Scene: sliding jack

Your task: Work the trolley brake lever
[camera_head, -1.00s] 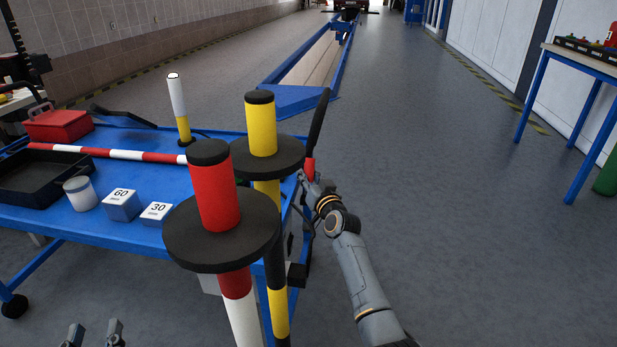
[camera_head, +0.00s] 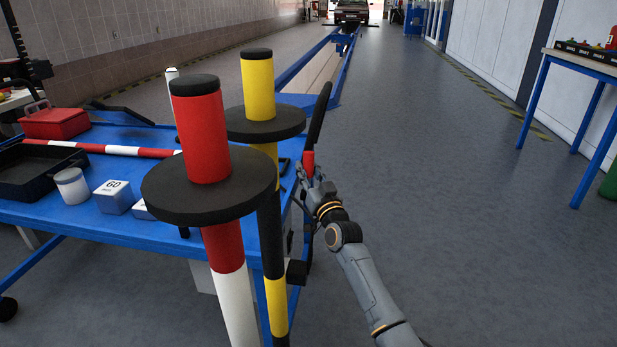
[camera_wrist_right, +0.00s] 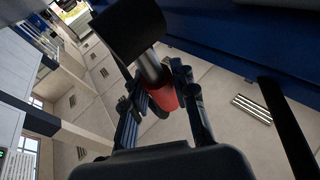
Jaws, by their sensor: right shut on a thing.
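The blue trolley (camera_head: 110,228) stands at the left. At its right side a red grip (camera_head: 308,160), which I take for the brake lever's, shows below a dark curved bar (camera_head: 319,112). My right gripper (camera_head: 310,182) is at the red grip. In the right wrist view the red grip (camera_wrist_right: 165,97) is between the fingers of my right gripper (camera_wrist_right: 160,86), which is shut on it. A metal rod (camera_wrist_right: 152,66) joins the grip to a black block (camera_wrist_right: 128,28). The lever's lower part is hidden in the head view. My left gripper is out of view.
A red and white post (camera_head: 205,135) and a yellow and black post (camera_head: 258,85), both with black discs, stand close in front. The trolley carries a black tray (camera_head: 22,190), a red box (camera_head: 55,124) and white-topped blocks. Open floor (camera_head: 450,220) lies to the right.

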